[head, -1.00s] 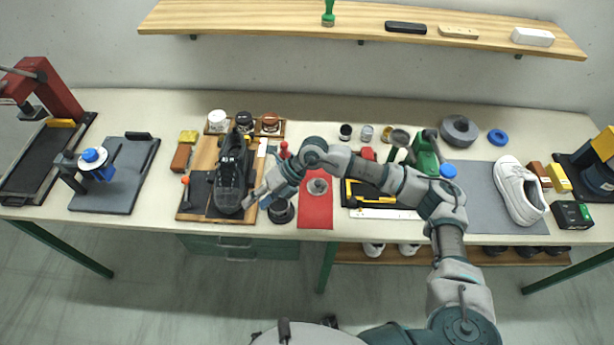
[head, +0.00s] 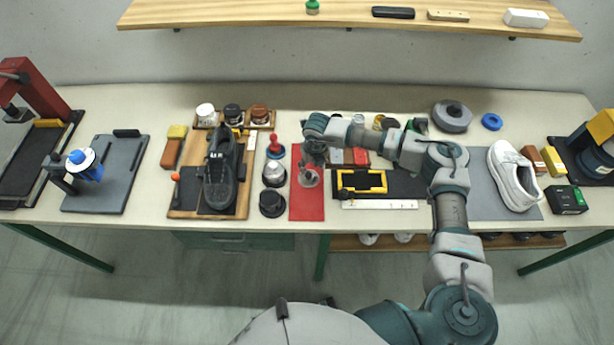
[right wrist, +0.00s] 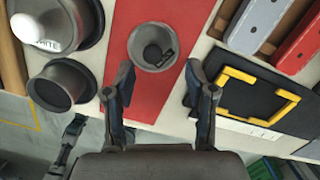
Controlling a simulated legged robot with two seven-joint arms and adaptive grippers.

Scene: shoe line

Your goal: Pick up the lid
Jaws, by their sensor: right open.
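A small round grey metal piece with a dark disc inside (right wrist: 153,47) sits on the red mat (right wrist: 140,95) in the right wrist view. It looks like the lid, but I cannot tell for sure. In the head view it shows partly, under my right gripper (head: 311,168). My right gripper (right wrist: 160,75) is open and empty, pointing down over the red mat. In the wrist view the round piece lies between and just beyond its fingertips. I cannot tell how high the fingers are.
Left of the mat stand a dark round cup (head: 271,204) and a grey one with white inside (head: 274,173). A black shoe (head: 221,180) is on a board farther left. A yellow frame (head: 362,183) lies right of the mat. A white shoe (head: 513,180) is farther right.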

